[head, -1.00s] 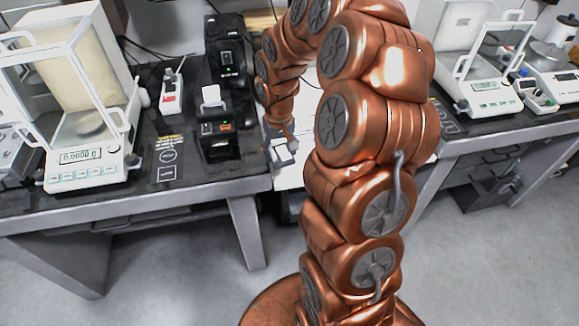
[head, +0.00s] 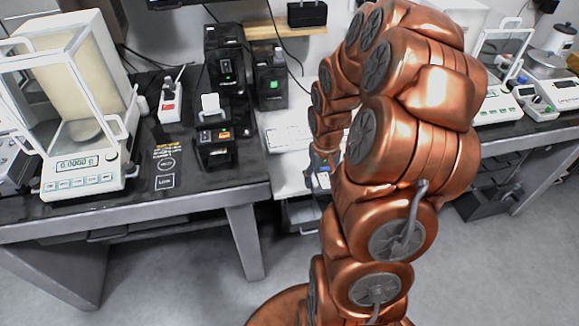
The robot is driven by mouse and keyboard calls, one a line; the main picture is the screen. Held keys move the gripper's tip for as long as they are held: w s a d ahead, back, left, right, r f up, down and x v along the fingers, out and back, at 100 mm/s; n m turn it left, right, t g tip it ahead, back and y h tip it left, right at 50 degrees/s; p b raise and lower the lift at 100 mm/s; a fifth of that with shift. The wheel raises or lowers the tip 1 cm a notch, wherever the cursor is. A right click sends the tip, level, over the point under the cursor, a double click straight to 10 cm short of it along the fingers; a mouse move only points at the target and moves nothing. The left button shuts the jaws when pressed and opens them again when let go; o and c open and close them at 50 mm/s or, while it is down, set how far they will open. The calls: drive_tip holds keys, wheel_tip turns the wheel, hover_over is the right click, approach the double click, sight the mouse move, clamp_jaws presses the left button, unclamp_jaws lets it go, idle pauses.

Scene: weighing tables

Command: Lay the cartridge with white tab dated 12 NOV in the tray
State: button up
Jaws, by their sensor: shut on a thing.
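My gripper (head: 321,168) hangs at the end of my copper arm, just past the right edge of the left table and above a lower white surface. It is small in the head view and partly hidden by my arm. It is shut on a small pale thing (head: 323,181) with a bluish patch; no date on it is readable. A white tab (head: 210,103) stands up from a black block on the left table; its writing is too small to read. I cannot pick out the tray for certain.
A glass-walled balance (head: 85,165) stands on the left table (head: 200,190). Black devices (head: 225,60) with green lights stand behind the block. A white keyboard (head: 288,138) lies right of them. More balances stand on the right table (head: 530,135).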

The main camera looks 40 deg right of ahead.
drive_tip(key=p, duration=0.3)
hover_over(289, 173)
drive_tip(key=shift+f, duration=0.55)
drive_tip(key=shift+s+f+p, duration=0.15)
drive_tip(key=shift+f+p, duration=0.3)
drive_tip(key=shift+f, duration=1.3)
drive_tip(key=shift+f, duration=0.2)
drive_tip(key=o, duration=1.3)
drive_tip(key=shift+r, duration=0.15)
